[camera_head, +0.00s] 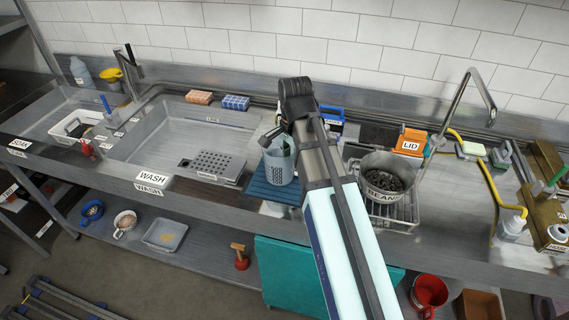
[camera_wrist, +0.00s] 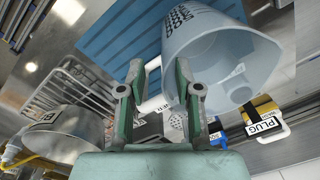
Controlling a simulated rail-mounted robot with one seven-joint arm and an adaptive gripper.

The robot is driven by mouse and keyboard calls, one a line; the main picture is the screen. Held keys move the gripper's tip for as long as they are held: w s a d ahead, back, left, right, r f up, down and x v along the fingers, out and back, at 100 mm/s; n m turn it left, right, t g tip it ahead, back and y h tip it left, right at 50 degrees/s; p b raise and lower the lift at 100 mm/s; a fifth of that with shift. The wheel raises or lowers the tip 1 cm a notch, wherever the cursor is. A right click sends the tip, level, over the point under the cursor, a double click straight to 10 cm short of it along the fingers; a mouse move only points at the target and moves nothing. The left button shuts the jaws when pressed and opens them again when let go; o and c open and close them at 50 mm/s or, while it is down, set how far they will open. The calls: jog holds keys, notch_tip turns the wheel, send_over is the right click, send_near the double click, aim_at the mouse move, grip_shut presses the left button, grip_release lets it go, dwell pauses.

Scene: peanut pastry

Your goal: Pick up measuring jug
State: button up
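A pale blue, see-through container, which looks like the measuring jug (camera_head: 278,168), stands on a blue ridged mat (camera_head: 262,189) in the middle of the counter. A grid of dark marks shows on its side. In the wrist view the jug (camera_wrist: 216,42) fills the upper right, its open mouth towards the camera. My gripper (camera_wrist: 158,88) is open, its two green fingers apart. The right finger overlaps the jug's rim and the left one is clear of it. I cannot tell whether either touches. In the head view my arm hides the jug's right side.
Right of the mat, a metal pot (camera_head: 387,190) marked BEANS stands on a wire rack (camera_head: 405,222). An orange LID box (camera_head: 411,140) and a tap (camera_head: 466,85) stand behind it. A box with a PLUG label (camera_wrist: 262,123) lies near the jug. A wash sink (camera_head: 160,140) opens on the left.

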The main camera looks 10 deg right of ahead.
aim_at(290, 168)
jog(key=shift+w+a+f+p, duration=0.15)
jog(key=shift+f+p, duration=0.35)
jog(key=shift+f, duration=0.8)
jog(key=shift+w+d+f+p, duration=0.1)
jog(key=shift+f+p, duration=0.35)
jog(key=shift+f, duration=0.8)
grip_shut()
